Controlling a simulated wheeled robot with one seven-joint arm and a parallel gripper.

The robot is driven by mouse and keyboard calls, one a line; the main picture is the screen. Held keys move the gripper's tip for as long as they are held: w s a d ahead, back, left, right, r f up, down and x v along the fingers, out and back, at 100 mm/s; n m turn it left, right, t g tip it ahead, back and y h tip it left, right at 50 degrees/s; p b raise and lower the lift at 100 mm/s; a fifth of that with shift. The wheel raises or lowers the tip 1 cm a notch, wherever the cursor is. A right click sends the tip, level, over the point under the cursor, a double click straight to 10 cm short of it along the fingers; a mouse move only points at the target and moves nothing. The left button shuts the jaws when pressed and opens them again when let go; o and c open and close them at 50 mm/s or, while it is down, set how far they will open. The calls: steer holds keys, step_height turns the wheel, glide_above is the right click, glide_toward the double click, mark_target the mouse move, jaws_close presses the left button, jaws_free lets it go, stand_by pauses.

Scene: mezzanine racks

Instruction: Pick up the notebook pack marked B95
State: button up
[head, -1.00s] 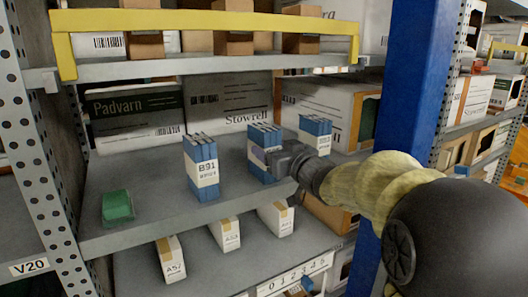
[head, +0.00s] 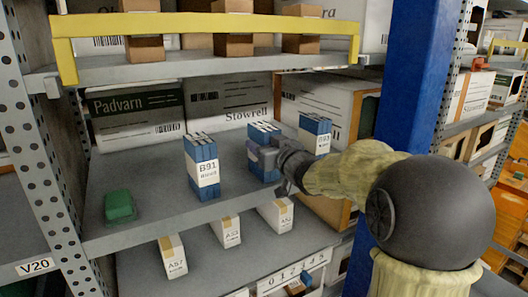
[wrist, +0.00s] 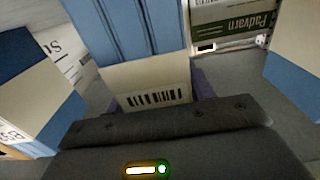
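Three blue notebook packs with white bands stand upright on the middle shelf. The left pack (head: 201,162) reads B91. The middle pack (head: 263,134) has its label hidden behind my gripper (head: 264,158). The right pack (head: 315,128) is partly hidden, and its number is not clear. No B95 label can be read. My gripper is at the front of the middle pack, with purple fingers around its sides. In the wrist view this pack (wrist: 140,35) stands upright just beyond the palm, a barcode on its band. The fingers look open; any contact is hard to see.
A green box (head: 119,206) lies at the shelf's front left. Padvarn (head: 133,108) and Stowrell (head: 225,98) cartons stand behind the packs. A yellow bar (head: 210,22) crosses the shelf above. A blue upright (head: 405,75) stands right. White packs (head: 226,232) sit below.

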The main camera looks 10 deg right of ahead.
steer(key=c, duration=0.9)
step_height(320, 180, up, 10)
steer(key=shift+r+p, duration=0.1)
steer(key=shift+p, duration=0.45)
steer(key=shift+w, duration=0.1)
